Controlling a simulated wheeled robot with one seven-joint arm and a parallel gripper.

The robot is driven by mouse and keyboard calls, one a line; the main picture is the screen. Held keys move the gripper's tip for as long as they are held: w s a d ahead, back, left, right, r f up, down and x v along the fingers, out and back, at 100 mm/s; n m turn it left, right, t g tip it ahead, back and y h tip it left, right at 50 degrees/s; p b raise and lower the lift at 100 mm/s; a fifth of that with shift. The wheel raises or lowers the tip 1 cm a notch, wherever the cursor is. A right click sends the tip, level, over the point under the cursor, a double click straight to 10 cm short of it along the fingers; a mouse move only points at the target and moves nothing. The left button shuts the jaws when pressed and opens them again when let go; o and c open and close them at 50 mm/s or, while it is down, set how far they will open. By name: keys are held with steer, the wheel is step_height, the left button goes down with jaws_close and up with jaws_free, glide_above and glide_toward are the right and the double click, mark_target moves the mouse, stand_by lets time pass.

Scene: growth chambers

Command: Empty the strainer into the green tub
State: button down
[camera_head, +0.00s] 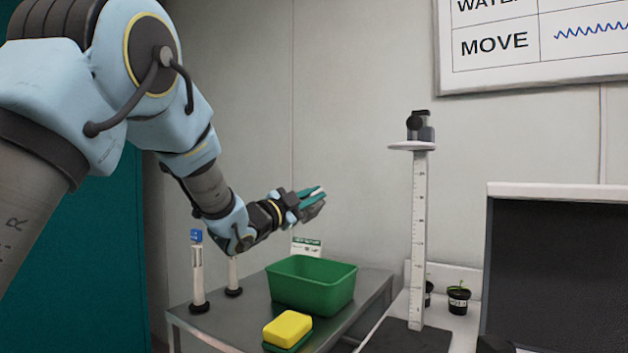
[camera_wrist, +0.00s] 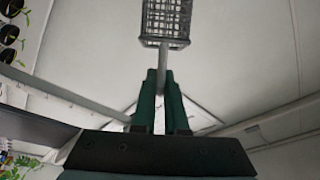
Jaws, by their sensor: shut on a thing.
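The strainer (camera_wrist: 165,20) shows in the wrist view as a dark wire-mesh basket on a thin grey handle (camera_wrist: 163,62). My gripper (camera_wrist: 163,82) has its green fingers shut on that handle, with the basket beyond the fingertips. What the basket holds cannot be made out. In the head view my gripper (camera_head: 314,195) is raised in the air above the green tub (camera_head: 311,292), well clear of it. The strainer is mostly hidden or too small to make out there. The green tub stands open-topped on a grey metal table; its inside floor is hardly visible.
On the grey table (camera_head: 225,325) are a yellow sponge (camera_head: 287,327) in front of the tub and a blue-capped tube (camera_head: 197,272) on the left. A tall ruler stand (camera_head: 418,240) and a potted seedling (camera_head: 458,299) are at right. A small sign (camera_head: 306,246) stands behind the tub.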

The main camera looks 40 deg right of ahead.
steer(key=shift+w+d+r+n+t+y+p, duration=0.15)
steer(key=shift+r+n+y+p, duration=0.5)
steer(key=shift+p, duration=1.9)
steer(key=shift+w+a+r+n+t+y+p, duration=0.15)
steer(key=shift+r+n+y+p, duration=0.5)
steer(key=shift+p, duration=1.85)
steer(key=n+p, duration=0.1)
steer(key=p, duration=0.2)
steer(key=w+n+y+p, duration=0.1)
steer(key=p, duration=0.3)
steer(key=d+n+y+p, duration=0.1)
steer(key=n+p, duration=0.1)
steer(key=p, duration=0.2)
steer(key=shift+w+d+r, duration=0.1)
steer(key=shift+w+r, duration=0.15)
steer(key=shift+w, duration=0.05)
steer(key=shift+w+f+n+y+p, duration=0.1)
steer(key=shift+w+n+y+p, duration=0.05)
steer(key=shift+n+y+p, duration=0.2)
steer(key=shift+w+d+n+g+y, duration=0.4)
steer(key=shift+w+n+g+y, duration=0.15)
steer(key=shift+n+g+y, duration=0.4)
